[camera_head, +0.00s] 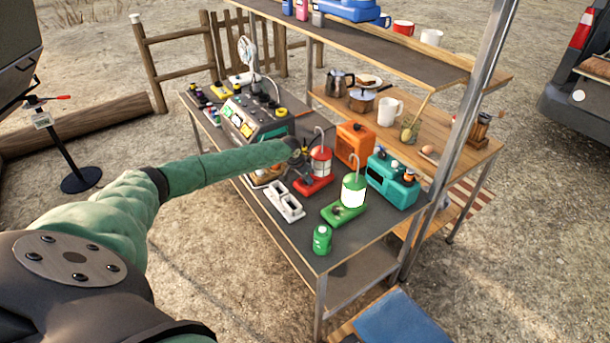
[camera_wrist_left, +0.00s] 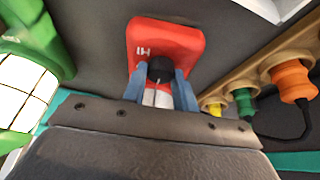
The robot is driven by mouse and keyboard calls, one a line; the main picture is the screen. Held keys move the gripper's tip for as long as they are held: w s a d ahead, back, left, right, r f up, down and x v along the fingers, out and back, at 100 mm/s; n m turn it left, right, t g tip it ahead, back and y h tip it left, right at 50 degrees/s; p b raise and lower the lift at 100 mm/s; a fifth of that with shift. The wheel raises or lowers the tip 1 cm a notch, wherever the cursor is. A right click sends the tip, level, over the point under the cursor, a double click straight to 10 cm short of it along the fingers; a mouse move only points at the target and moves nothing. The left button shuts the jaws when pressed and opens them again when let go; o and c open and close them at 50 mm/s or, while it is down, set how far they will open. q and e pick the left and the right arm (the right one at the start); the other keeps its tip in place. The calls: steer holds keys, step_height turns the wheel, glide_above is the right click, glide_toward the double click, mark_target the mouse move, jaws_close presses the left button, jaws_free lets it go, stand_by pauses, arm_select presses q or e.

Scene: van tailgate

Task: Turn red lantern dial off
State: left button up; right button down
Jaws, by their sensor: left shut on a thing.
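The red lantern (camera_head: 320,160) stands upright on its red base on the grey tabletop; its glass looks dull. In the left wrist view its red base (camera_wrist_left: 172,36) shows, with "HI" printed on it and a black dial (camera_wrist_left: 160,67) at its near edge. My left gripper (camera_head: 299,163) reaches the lantern's left side. In the wrist view the left gripper's two blue fingers (camera_wrist_left: 160,88) are closed on the dial from both sides. The dial's mark cannot be made out. My right gripper is in neither view.
A brightly lit green lantern (camera_head: 353,190) stands just right of the red one. An orange box (camera_head: 354,141), a teal radio (camera_head: 391,184) and a green canister (camera_head: 321,240) stand nearby. A white tray (camera_head: 284,203) lies near the table's front edge.

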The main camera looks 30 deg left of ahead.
arm_select(q)
steer(key=shift+n, duration=0.3)
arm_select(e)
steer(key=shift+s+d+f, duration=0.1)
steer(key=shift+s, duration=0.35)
arm_select(q)
steer(key=o, duration=1)
steer(key=shift+r, duration=0.1)
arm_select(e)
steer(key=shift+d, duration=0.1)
arm_select(q)
steer(key=shift+s+a+r+b, duration=0.1)
steer(key=shift+s+r+b, duration=0.1)
steer(key=shift+r+b, duration=0.1)
steer(key=b+v, duration=0.2)
steer(key=v, duration=0.3)
steer(key=shift+s+r, duration=0.15)
steer(key=shift+r, duration=0.2)
steer(key=shift+s+r, duration=0.2)
steer(key=shift+r, duration=0.4)
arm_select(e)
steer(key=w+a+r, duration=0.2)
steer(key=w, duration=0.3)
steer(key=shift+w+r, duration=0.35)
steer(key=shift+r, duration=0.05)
